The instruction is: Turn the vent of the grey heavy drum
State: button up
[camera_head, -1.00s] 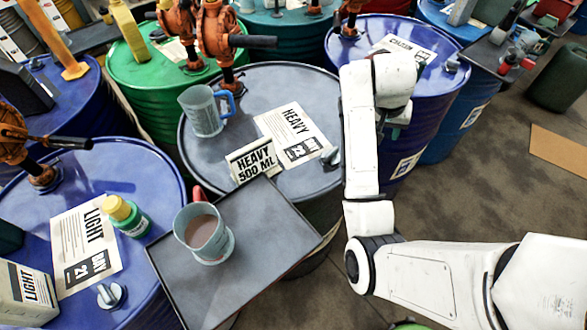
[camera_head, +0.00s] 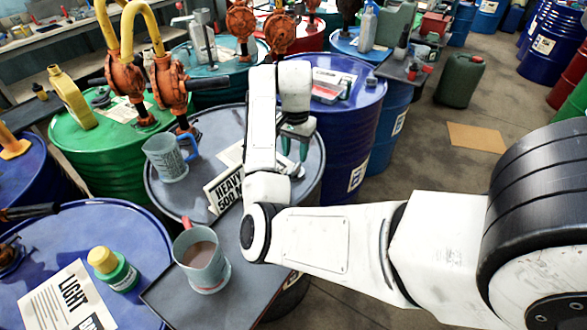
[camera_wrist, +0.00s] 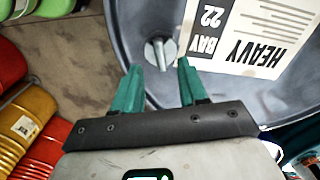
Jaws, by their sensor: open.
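The grey heavy drum (camera_head: 215,127) stands in the middle of the head view, its HEAVY label partly hidden by my arm. Its small grey vent (camera_wrist: 160,53) sits on the lid near the rim, beside the label, in the wrist view. In the head view the vent (camera_head: 297,171) shows just below my gripper. My gripper (camera_wrist: 159,66) is open and empty, its green fingers apart on either side of the vent in the picture. It also shows in the head view (camera_head: 295,148) above the lid. Whether the fingers reach down around the vent is unclear.
A blue drum (camera_head: 345,130) stands close on the right.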

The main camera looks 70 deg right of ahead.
aim_at(295, 167)
notch_tip(295, 167, down, 6)
jog(key=shift+r+p, duration=0.1)
jog(key=shift+p, duration=0.4)
grip_shut()
